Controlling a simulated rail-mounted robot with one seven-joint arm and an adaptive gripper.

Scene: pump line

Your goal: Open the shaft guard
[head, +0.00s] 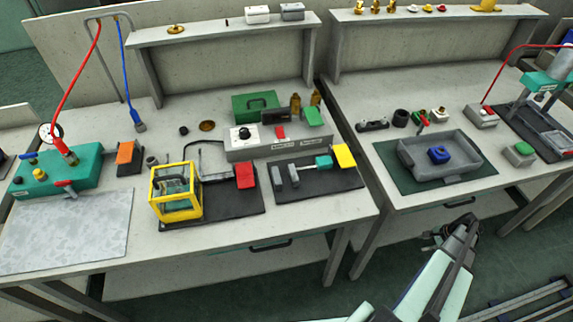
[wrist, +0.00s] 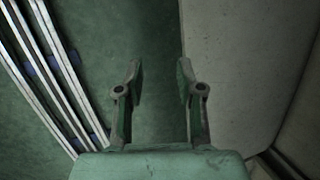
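The shaft guard appears to be the yellow-framed box (head: 176,207) with see-through sides, at the left end of a black mat on the left bench in the head view. It seems to sit down over a dark part inside; its hinge and any handle are too small to make out. My gripper (head: 458,228) is far to the right of it, low in front of the right bench. In the wrist view my gripper (wrist: 160,78) is open with nothing between its fingers. The guard is not in the wrist view.
A red block (head: 245,176) and a grey control box (head: 243,142) stand near the yellow box. A teal pump unit (head: 75,175) with hoses is to its left. A grey tray (head: 444,157) is on the right bench. Rails (wrist: 50,75) lie on the green floor.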

